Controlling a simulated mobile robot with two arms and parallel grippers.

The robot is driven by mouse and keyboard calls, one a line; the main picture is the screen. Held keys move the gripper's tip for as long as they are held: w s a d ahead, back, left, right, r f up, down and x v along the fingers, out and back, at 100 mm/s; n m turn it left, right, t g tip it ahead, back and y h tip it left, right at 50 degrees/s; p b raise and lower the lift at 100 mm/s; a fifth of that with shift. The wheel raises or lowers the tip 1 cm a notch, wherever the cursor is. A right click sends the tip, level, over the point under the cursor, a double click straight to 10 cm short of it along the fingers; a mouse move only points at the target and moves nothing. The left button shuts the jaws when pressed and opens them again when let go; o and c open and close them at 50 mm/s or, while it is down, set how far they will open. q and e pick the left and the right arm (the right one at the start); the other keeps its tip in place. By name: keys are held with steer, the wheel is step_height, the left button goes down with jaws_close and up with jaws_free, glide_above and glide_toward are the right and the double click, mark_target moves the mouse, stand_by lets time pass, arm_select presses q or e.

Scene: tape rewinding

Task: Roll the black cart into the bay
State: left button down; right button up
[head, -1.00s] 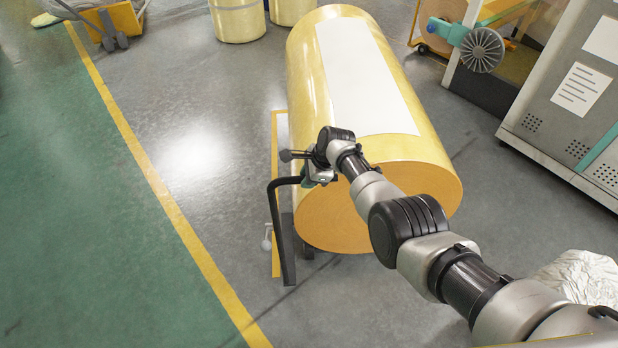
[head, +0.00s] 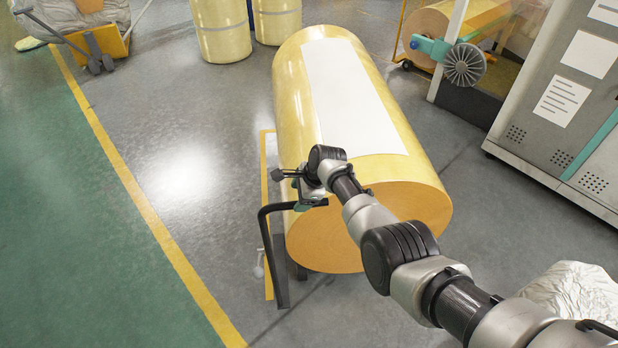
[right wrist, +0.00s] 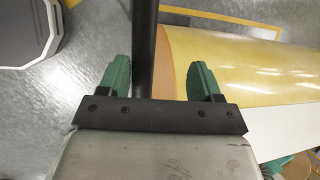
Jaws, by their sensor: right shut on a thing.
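The black cart shows mostly as its bent black handle (head: 270,250); its base is largely hidden beneath the large yellow roll (head: 290,100) that lies over it. The same handle stands as a dark upright bar in the right wrist view (right wrist: 144,45). My right gripper (head: 303,192) is shut on the handle near its top, with a green finger on each side of the bar in the right wrist view (right wrist: 158,78). A yellow floor line (head: 265,170) runs along the roll's left side, possibly the bay's edge. My left gripper is out of view.
A long yellow line (head: 130,170) divides grey floor from green floor at left. A grey cabinet (head: 545,130) stands at right, with crumpled silvery wrapping (head: 580,295) nearer. Upright yellow rolls (head: 222,30) stand behind. Grey floor left of the roll is clear.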

steer(key=p+v, duration=0.2)
steer(key=v, duration=0.6)
steer(key=shift+w+d+r, duration=0.1)
steer(key=shift+d+r, duration=0.05)
steer(key=shift+r, duration=0.2)
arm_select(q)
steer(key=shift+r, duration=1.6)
arm_select(e)
steer(key=shift+d+r, duration=0.2)
steer(key=shift+r, duration=0.3)
steer(key=shift+s, duration=0.25)
